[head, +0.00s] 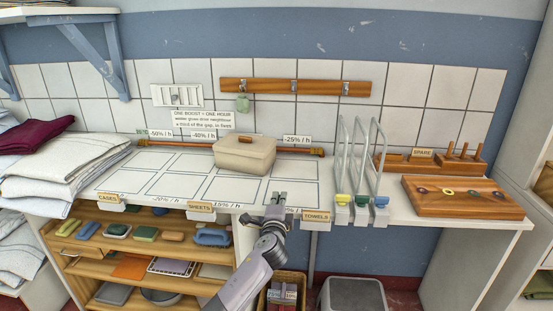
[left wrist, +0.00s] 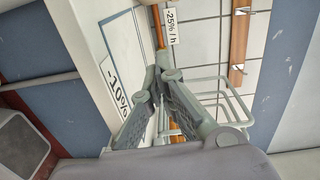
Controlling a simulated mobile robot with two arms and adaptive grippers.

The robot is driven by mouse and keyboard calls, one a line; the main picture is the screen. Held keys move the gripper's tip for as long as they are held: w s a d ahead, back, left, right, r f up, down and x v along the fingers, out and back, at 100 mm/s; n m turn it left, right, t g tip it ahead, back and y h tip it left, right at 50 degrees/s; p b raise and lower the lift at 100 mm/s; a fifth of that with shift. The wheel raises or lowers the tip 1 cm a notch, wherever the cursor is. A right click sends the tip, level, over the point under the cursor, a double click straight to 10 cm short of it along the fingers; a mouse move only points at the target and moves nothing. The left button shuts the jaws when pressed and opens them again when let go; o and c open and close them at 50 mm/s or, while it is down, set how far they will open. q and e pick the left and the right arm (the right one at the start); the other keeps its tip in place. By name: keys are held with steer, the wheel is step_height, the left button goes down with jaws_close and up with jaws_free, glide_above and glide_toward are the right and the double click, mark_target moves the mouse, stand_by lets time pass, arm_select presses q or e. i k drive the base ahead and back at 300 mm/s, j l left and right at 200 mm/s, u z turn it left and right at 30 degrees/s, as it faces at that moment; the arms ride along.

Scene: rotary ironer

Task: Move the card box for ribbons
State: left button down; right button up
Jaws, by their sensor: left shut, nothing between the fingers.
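A beige lidded box (head: 243,156) with a small wooden grip on its lid stands on the marked white worktop (head: 130,183), near the middle. No writing naming ribbons can be read on it. My left gripper (head: 277,196) is in front of the box and a little to its right, over the worktop's front edge. It is apart from the box, with its fingers together and empty. The same gripper shows in the left wrist view (left wrist: 162,68), fingertips meeting. My right gripper is not in view.
Wire stands (head: 361,170) rise right of the box, by a wooden board (head: 460,197). Folded linen (head: 55,170) is piled at the left. Shelves (head: 170,250) with several small items lie below the worktop. A bin (head: 353,294) and a basket stand underneath.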

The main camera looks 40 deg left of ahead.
mark_target(226, 161)
steer(key=i+j, duration=0.5)
steer(key=j, duration=0.2)
steer(key=i+j, duration=0.1)
steer(key=j, duration=0.2)
